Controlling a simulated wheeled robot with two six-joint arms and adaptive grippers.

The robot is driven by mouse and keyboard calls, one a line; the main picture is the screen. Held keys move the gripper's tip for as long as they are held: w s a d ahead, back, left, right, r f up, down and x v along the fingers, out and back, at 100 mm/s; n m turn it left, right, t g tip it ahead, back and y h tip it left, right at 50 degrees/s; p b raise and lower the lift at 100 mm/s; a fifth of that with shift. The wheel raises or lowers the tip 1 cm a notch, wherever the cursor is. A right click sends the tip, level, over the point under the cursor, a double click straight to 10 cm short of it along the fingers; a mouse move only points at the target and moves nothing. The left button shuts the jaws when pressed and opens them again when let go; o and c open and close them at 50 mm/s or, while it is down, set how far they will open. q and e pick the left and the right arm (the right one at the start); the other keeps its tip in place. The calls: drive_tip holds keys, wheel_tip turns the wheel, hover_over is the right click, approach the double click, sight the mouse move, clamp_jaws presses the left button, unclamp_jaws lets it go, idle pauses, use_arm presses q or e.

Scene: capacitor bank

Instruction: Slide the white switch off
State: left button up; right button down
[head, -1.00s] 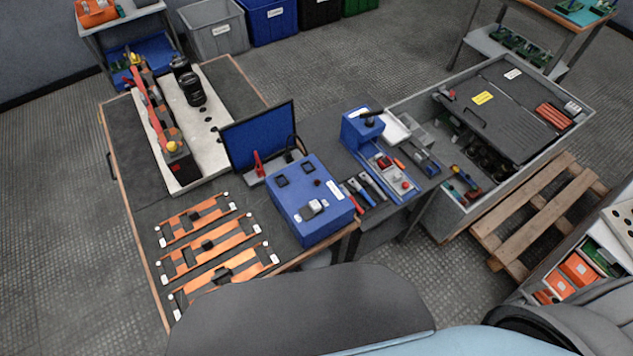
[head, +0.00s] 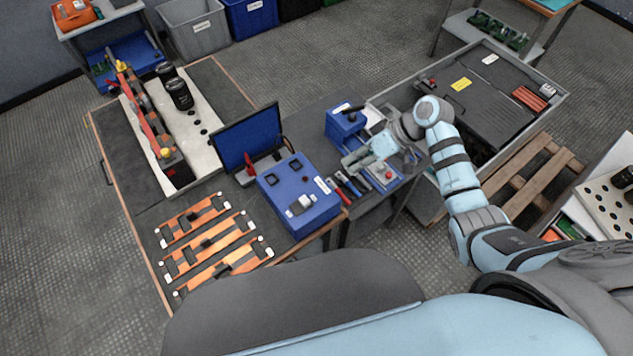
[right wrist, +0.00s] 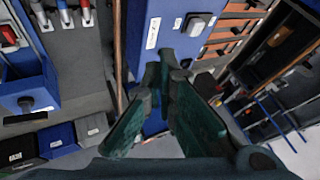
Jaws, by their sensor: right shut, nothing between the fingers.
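The white switch (head: 300,205) sits on top of the blue box (head: 318,215), near the box's front left part. Its setting is too small to tell. In the right wrist view a pale switch (right wrist: 194,24) shows on a blue face (right wrist: 165,25) beyond the fingertips. My right gripper (head: 350,162) is shut and empty, above the bench to the upper right of the blue box, apart from the switch. In the right wrist view its dark green fingers (right wrist: 166,65) come together near the middle. My left gripper is not in view.
An upright blue panel (head: 248,137) stands behind the box. Several hand tools (head: 350,183) lie right of the box. Orange bars (head: 205,240) lie on the left bench. A grey open-topped cabinet (head: 515,125) stands at right beside a wooden pallet (head: 525,180).

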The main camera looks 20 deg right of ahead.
sight(305, 201)
drive_tip(key=shift+f, duration=0.1)
drive_tip(key=b+x, duration=0.2)
drive_tip(key=x, duration=0.7)
drive_tip(key=shift+a+f, duration=0.15)
drive_tip(key=shift+f, duration=0.15)
drive_tip(key=a+p, duration=0.1)
drive_tip(key=s+a, duration=0.1)
drive_tip(key=a, duration=0.1)
drive_tip(key=shift+a+p, duration=0.2)
drive_tip(key=shift+p, duration=0.15)
drive_tip(key=shift+s+a, duration=0.15)
drive_tip(key=shift+a, duration=0.15)
drive_tip(key=shift+f, duration=0.1)
